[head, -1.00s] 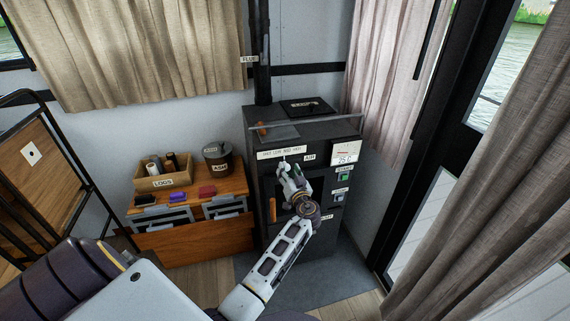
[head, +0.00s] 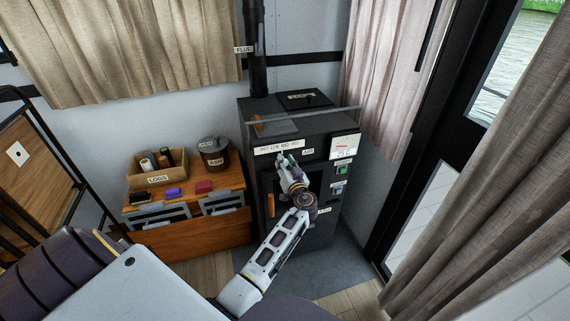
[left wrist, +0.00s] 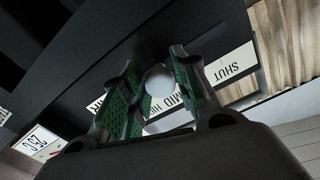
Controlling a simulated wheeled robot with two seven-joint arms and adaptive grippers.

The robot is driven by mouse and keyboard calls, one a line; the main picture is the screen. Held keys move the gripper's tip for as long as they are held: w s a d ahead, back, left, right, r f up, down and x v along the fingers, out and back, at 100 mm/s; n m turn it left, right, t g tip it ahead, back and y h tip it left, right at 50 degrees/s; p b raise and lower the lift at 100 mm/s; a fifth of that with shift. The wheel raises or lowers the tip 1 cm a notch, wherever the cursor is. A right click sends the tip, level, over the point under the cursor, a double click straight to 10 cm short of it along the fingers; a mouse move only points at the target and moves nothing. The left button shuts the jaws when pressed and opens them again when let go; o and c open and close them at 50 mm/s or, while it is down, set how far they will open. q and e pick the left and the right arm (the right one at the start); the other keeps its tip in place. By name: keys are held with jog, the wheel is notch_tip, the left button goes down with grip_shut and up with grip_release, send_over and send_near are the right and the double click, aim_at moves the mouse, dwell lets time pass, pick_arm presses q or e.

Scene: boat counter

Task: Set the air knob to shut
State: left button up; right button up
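The black stove (head: 322,237) stands against the back wall. A white strip (head: 279,149) on its front carries the settings, with SHUT at its left end in the head view, and an AIR label (head: 308,151) sits beside it. My left gripper (head: 288,159) is at the stove front just below the strip. In the left wrist view, the pale round air knob (left wrist: 158,80) lies between the green-padded fingers of this gripper (left wrist: 156,88). Whether the pads touch it is unclear. SHUT (left wrist: 231,67) shows to the right there. The knob's pointer is not readable. My right gripper is out of view.
A gauge (head: 344,147) and a green button (head: 341,170) are on the stove's right side. A metal rail (head: 330,113) edges its top. A wooden cabinet with a LOGS box (head: 158,179) and ash bucket (head: 213,154) stands left. Curtains hang at right.

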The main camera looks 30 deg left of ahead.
pick_arm(q)
grip_shut()
jog(key=shift+s+a, duration=0.1)
